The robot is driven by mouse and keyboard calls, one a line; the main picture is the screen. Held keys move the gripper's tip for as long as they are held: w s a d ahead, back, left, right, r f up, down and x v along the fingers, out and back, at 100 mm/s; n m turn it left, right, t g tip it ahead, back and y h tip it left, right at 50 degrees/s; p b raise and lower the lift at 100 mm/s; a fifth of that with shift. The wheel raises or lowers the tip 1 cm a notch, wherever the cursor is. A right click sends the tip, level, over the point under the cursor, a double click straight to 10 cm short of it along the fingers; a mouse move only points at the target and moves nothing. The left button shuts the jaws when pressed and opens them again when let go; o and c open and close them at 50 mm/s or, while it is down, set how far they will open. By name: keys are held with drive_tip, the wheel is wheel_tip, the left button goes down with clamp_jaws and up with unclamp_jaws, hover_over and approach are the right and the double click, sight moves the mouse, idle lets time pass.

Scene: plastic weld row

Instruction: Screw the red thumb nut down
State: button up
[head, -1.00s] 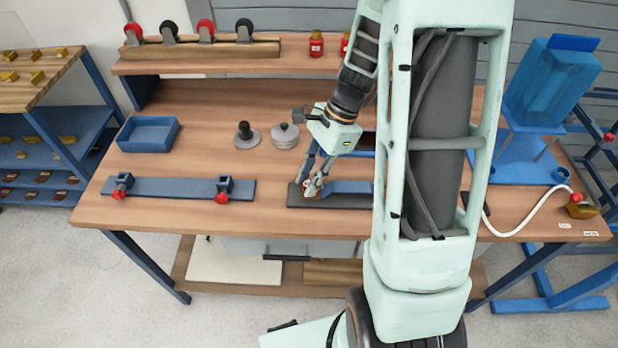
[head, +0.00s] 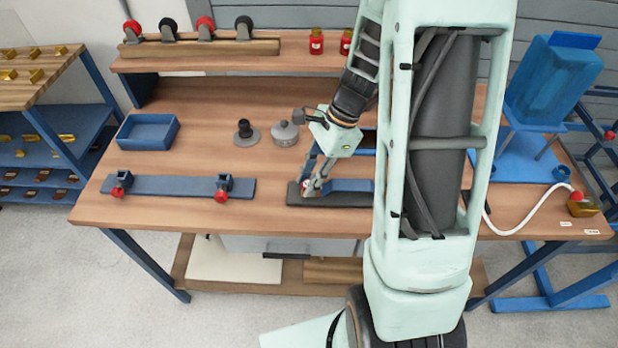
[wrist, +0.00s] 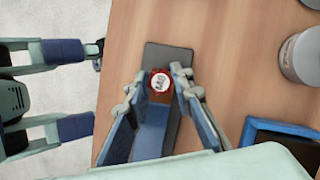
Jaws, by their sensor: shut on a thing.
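The red thumb nut (wrist: 160,83), with a white marked top, sits near the end of a blue bar on a dark base plate (wrist: 170,56). My gripper (wrist: 161,88) is around the nut from above, with one finger on each side, shut on it. In the head view my gripper (head: 310,190) is low over the left end of the dark plate (head: 335,200) and the blue bar (head: 352,186). The nut is mostly hidden by the fingers there. How far down its thread it sits cannot be told.
A blue clamp rail (head: 170,187) with red knobs lies to the left. A blue tray (head: 148,133), a black-knobbed piece (head: 246,133) and a round grey lidded pot (head: 284,134) stand behind. A blue-rimmed tray (wrist: 268,130) is close to my gripper.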

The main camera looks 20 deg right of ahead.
drive_tip(key=m+t, duration=0.1)
drive_tip(key=m, duration=0.2)
drive_tip(key=m+t, duration=0.1)
drive_tip(key=m, duration=0.2)
drive_tip(key=shift+s+r+t+p, duration=0.1)
drive_tip(key=shift+s+t+p, duration=0.05)
drive_tip(key=shift+t+p, duration=0.2)
drive_tip(key=m+t+h, duration=0.1)
drive_tip(key=m, duration=0.2)
drive_tip(key=m+h, duration=0.1)
drive_tip(key=m, duration=0.2)
drive_tip(key=shift+m+t, duration=0.35)
drive_tip(key=shift+m, duration=0.05)
drive_tip(key=o, duration=0.8)
